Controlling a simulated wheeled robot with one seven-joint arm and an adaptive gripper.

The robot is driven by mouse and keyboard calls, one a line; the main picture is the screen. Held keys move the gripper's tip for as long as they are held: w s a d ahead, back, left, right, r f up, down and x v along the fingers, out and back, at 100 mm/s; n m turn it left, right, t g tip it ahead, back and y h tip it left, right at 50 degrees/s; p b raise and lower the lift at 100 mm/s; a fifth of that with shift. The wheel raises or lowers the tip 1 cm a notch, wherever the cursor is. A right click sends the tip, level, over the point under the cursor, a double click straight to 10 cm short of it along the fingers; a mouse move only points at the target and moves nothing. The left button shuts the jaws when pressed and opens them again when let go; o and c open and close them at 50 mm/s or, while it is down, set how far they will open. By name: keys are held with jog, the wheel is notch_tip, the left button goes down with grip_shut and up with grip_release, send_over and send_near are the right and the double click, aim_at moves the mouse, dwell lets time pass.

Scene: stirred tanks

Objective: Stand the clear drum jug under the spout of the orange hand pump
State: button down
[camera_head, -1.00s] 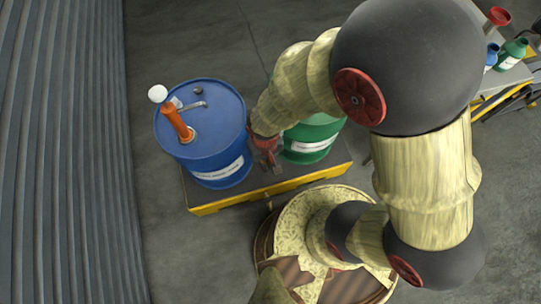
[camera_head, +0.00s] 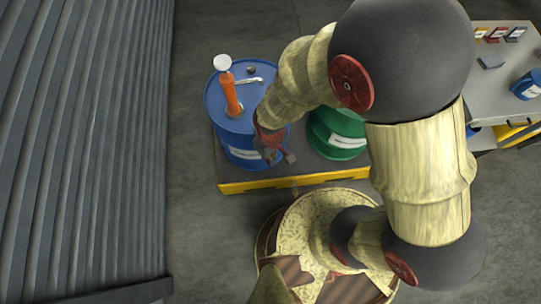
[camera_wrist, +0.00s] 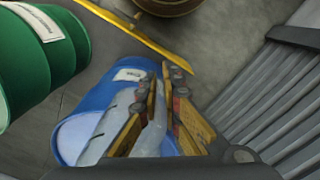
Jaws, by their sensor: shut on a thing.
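The orange hand pump (camera_head: 231,95) stands upright on the blue drum (camera_head: 232,140), with a pale spout (camera_head: 249,81) reaching to the right over the drum top. My gripper (camera_head: 279,154) is at the drum's front right side, below its top. In the wrist view my gripper (camera_wrist: 164,95) is shut on the clear drum jug (camera_wrist: 105,130), a pale see-through body by the fingers. The fingers hide part of the jug, and its tilt is hard to tell. The blue drum (camera_wrist: 75,135) lies behind it in that view. I cannot make the jug out in the head view.
A green drum (camera_head: 337,135) stands right of the blue one on a yellow-edged platform (camera_head: 290,180). A grey bench (camera_head: 490,75) at the right holds a blue container (camera_head: 527,84). A ribbed grey wall (camera_head: 90,150) runs along the left. Bare floor lies between wall and platform.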

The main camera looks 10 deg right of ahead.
jog(key=shift+w+f+b, duration=0.45)
jog(key=shift+w+f, duration=0.2)
jog(key=shift+w, duration=0.35)
jog(key=shift+w+f+b, duration=0.5)
jog(key=shift+w+f, duration=0.2)
jog(key=shift+w, duration=0.35)
jog(key=shift+w+f+b, duration=0.45)
jog(key=shift+w+f, duration=0.2)
jog(key=shift+w, duration=3.35)
jog(key=shift+w+f+b, duration=0.15)
jog(key=shift+w+f, duration=0.05)
jog(key=shift+w, duration=1.05)
jog(key=shift+w+f+b, duration=0.15)
jog(key=shift+w+f, duration=0.05)
jog(key=shift+w, duration=1)
jog(key=shift+f, duration=0.6)
jog(key=c, duration=1.9)
grip_release()
notch_tip(320, 180, up, 12)
